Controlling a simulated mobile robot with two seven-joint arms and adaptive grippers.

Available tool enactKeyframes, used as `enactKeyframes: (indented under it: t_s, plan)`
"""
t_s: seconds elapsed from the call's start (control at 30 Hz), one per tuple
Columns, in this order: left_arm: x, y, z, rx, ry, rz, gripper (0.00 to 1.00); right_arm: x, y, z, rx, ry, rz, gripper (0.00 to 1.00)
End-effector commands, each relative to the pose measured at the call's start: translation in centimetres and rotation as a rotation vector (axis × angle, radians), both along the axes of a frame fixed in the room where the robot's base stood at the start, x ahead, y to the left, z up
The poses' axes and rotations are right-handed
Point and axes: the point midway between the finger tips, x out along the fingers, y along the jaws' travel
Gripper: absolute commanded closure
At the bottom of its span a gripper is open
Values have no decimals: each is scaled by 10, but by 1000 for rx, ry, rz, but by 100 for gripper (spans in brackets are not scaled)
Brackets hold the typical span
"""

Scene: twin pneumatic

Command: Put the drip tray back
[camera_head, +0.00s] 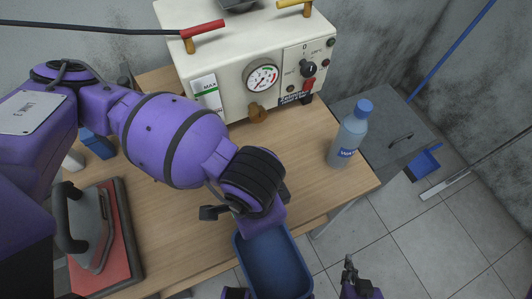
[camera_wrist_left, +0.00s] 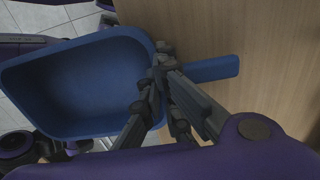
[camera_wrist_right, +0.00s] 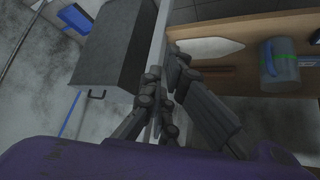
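The drip tray is a deep blue rectangular tray (camera_head: 272,262) with a short bar-like handle. It shows at the bottom middle of the head view, just off the table's front edge, and fills the left half of the left wrist view (camera_wrist_left: 75,85). My left gripper (camera_wrist_left: 155,78) is shut on its handle where it joins the wall. My right gripper (camera_head: 350,268) is at the bottom of the head view, apart from the tray. Its fingers are together and empty in the right wrist view (camera_wrist_right: 163,85).
A cream machine (camera_head: 232,50) with gauge and knobs stands at the table's back. An iron (camera_head: 92,240) rests on a red pad at left. A water bottle (camera_head: 348,138) stands near the right edge. A grey cabinet (camera_head: 385,130) and blue dustpan (camera_head: 424,163) are beyond.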

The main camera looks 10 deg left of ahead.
Motion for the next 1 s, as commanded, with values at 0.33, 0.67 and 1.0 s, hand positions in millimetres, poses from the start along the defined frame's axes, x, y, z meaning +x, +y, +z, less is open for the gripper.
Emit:
enactKeyframes:
  t_s: [0.33, 0.67, 1.0]
  plan:
    - [75, 51, 3, 3, -5, 8, 100, -1, -1, 13, 4, -3, -7, 100]
    - [103, 71, 2, 2, -3, 8, 100, 5, 2, 19, 8, -14, -4, 100]
    - [128, 87, -14, 0, 0, 3, 100, 9, 5, 26, 12, -19, 4, 100]
